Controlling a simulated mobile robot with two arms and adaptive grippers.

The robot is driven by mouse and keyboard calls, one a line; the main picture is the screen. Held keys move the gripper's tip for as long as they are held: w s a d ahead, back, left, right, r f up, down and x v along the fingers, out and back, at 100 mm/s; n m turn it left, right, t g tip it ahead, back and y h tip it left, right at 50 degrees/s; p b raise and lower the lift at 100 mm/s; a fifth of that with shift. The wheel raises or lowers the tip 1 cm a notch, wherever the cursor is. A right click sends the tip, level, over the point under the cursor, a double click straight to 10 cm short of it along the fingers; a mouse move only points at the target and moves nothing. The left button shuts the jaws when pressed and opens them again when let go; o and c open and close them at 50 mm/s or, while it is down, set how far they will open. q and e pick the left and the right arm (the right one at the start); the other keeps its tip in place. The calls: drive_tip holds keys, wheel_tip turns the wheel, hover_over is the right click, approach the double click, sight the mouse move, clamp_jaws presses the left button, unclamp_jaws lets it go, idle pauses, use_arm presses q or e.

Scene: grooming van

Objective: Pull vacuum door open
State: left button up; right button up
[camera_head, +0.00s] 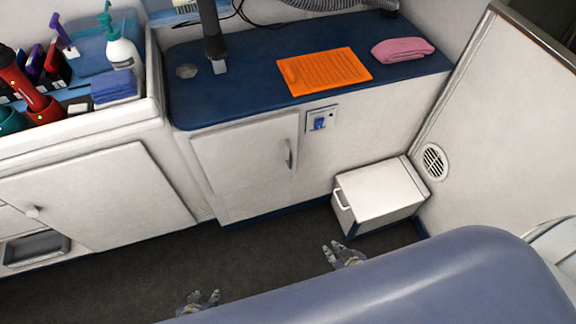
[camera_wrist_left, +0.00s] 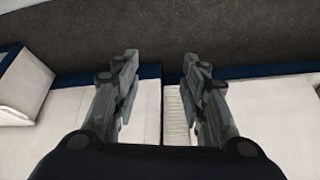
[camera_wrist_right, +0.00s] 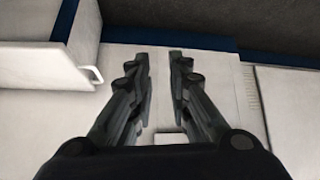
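A white cabinet door (camera_head: 240,165) is set in the cabinet front under the blue countertop. It looks shut, with a curved grey handle (camera_head: 289,153) near its right edge. No label shows that it is the vacuum door. My left gripper (camera_head: 204,294) is low in front of the cabinet, with its arm hidden by the blue-grey padded surface. Its two fingers are apart and empty in the left wrist view (camera_wrist_left: 160,58). My right gripper (camera_head: 333,246) is low near the white box. Its fingers are apart with a narrower empty gap in the right wrist view (camera_wrist_right: 162,57). Neither touches the handle.
The white box (camera_head: 383,192) with a side handle stands on the floor right of the door. The blue-grey padded surface (camera_head: 420,280) fills the foreground. Dark floor (camera_head: 120,275) is clear before the cabinets. An orange mat (camera_head: 325,72) and pink towel (camera_head: 402,50) lie on the countertop.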

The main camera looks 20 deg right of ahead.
drive_tip(key=w+r+t+b, duration=0.25)
drive_tip(key=w+b, duration=0.25)
drive_tip(key=w, duration=0.3)
use_arm(q)
drive_tip(key=w+d+r+t+b, duration=0.2)
drive_tip(key=w+r+t+b, duration=0.15)
drive_tip(key=w+r, duration=0.55)
use_arm(e)
drive_tip(key=t+y+b, duration=0.3)
drive_tip(key=t+b, duration=0.4)
drive_tip(key=b, duration=0.1)
approach(291, 166)
wheel_tip(291, 166, up, 3)
drive_tip(key=x, duration=1)
drive_tip(key=shift+w+b, duration=0.3)
drive_tip(key=shift+b, duration=0.05)
use_arm(q)
drive_tip(key=w+d+r+t+h, duration=0.1)
drive_tip(key=w+r+t, duration=0.1)
drive_tip(key=r, duration=0.6)
drive_tip(key=w+d+r+t+h, duration=0.1)
drive_tip(key=w+r+t, duration=0.1)
drive_tip(key=r, duration=0.6)
drive_tip(key=shift+w+t, duration=0.4)
drive_tip(key=shift+t, duration=0.05)
drive_tip(key=shift+r, duration=0.1)
use_arm(e)
clamp_jaws()
